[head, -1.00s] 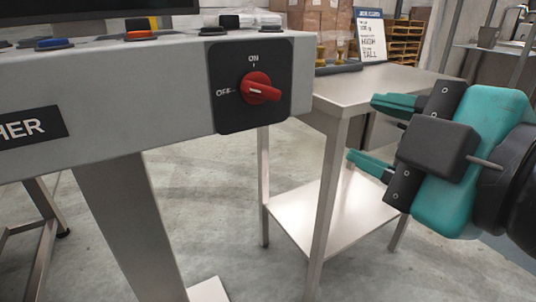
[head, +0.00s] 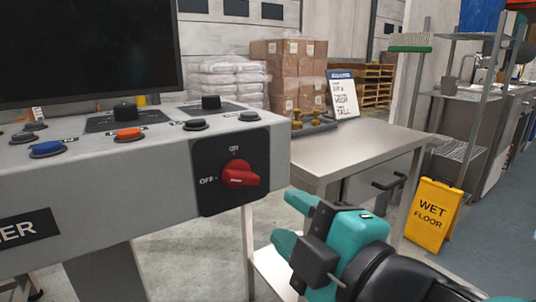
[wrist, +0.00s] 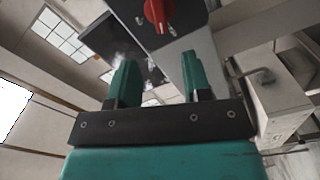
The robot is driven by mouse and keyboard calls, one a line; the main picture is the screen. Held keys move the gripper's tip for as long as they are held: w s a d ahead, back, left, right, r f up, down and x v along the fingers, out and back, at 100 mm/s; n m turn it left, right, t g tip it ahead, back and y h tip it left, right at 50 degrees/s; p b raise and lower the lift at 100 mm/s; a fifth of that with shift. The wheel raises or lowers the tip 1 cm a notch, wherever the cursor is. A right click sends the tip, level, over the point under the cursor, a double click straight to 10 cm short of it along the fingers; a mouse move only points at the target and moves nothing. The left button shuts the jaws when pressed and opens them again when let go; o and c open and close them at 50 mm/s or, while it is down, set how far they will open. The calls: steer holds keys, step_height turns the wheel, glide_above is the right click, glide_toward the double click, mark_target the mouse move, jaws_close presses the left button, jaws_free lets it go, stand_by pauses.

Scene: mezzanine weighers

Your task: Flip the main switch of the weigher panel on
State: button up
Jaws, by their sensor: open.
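The main switch is a red rotary knob (head: 240,174) on a black plate (head: 215,192) at the right end of the grey weigher panel (head: 160,170). Its plate reads ON at the top and OFF at the left. The knob's pale pointer mark looks closer to the OFF side, lying roughly level. My gripper (head: 284,220) has teal fingers, is open and empty, and is below and to the right of the knob, apart from it. In the wrist view the knob (wrist: 157,12) shows at the top edge, beyond and above the gripper's two fingers (wrist: 158,78).
The panel top carries a blue button (head: 47,149), an orange button (head: 129,134) and black knobs, below a dark screen (head: 85,45). A steel table (head: 365,148) stands close on the right. A yellow wet-floor sign (head: 435,214) stands farther right.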

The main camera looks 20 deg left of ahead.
mark_target(246, 181)
steer(key=p+x, duration=0.5)
steer(key=x, duration=0.5)
steer(key=shift+w+d+r, duration=0.1)
steer(key=shift+r, duration=0.05)
steer(key=shift+w+a+p, duration=0.35)
steer(key=shift+w+a, duration=0.1)
steer(key=shift+a, duration=0.1)
jaws_close()
